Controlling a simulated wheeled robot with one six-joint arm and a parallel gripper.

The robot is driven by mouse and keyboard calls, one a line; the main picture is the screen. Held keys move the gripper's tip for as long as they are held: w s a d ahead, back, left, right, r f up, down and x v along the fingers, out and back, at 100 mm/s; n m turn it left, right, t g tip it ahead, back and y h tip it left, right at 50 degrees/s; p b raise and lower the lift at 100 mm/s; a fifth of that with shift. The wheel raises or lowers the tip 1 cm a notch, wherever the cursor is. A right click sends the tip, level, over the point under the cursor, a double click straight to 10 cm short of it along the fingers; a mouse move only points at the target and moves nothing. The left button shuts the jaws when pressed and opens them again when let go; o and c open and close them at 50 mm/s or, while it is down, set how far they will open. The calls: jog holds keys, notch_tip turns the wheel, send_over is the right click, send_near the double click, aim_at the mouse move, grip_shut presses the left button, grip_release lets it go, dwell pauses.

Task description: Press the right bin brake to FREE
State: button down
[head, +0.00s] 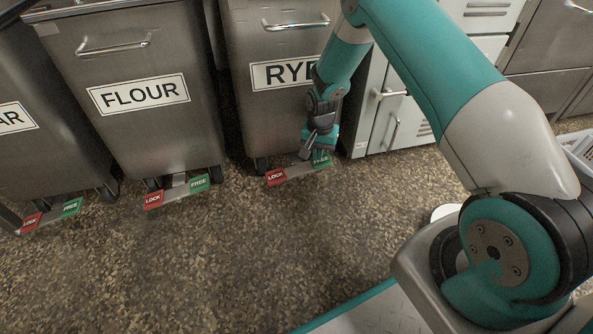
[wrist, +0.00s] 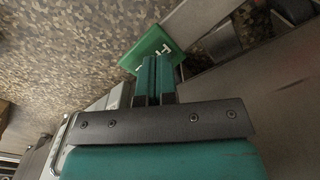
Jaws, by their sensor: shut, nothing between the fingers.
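The right bin, labelled RYE (head: 236,70), has a brake bar at its foot with a red LOCK pad (head: 276,176) on the left and a green FREE pad (head: 321,162) on the right. My gripper (head: 314,152) is shut and empty, pointing down at the FREE pad and partly covering it in the head view. In the wrist view the shut fingers (wrist: 153,65) overlap the green pad (wrist: 160,42), whose lettering is partly hidden. I cannot tell whether the tips touch the pad. The bar looks slightly tilted, its right end higher in the picture.
The FLOUR bin (head: 150,125) and a bin ending in AR (head: 40,150) stand to the left, each with its own LOCK and FREE pads. A light cabinet (head: 385,120) stands just right of the RYE bin. The speckled floor (head: 190,265) in front is clear.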

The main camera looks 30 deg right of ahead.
jog(key=shift+f+b, duration=0.75)
jog(key=shift+f, duration=0.85)
dwell(0.5)
jog(key=shift+r, duration=0.1)
notch_tip(320, 180, up, 7)
jog(key=p, duration=0.7)
dwell(0.4)
